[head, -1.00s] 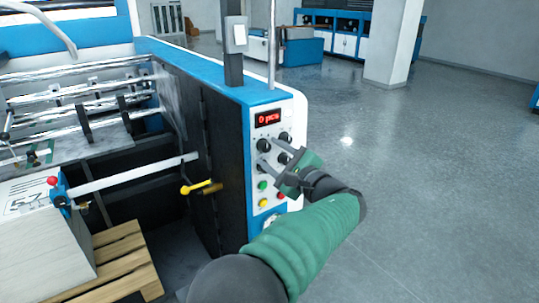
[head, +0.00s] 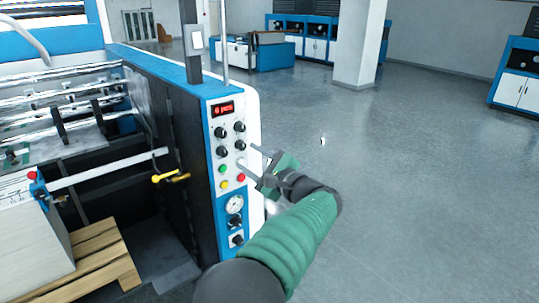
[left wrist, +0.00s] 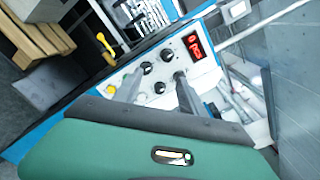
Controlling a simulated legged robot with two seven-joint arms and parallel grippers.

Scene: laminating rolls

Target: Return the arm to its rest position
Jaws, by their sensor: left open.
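My left gripper (head: 250,160) is open and empty in the head view, just right of the machine's control panel (head: 227,150). Its green arm comes up from the bottom of the picture. In the left wrist view the two fingers of the gripper (left wrist: 155,92) are spread in front of the panel, with black knobs and the red display (left wrist: 195,46) beyond them. I cannot tell from the views how far the fingertips are from the panel. My right gripper is not in view.
The blue and white laminating machine (head: 175,66) fills the left side. A yellow handle (head: 170,177) sticks out from it. A wooden pallet (head: 100,255) with a paper stack (head: 45,240) stands at lower left. Open grey floor (head: 420,190) lies to the right.

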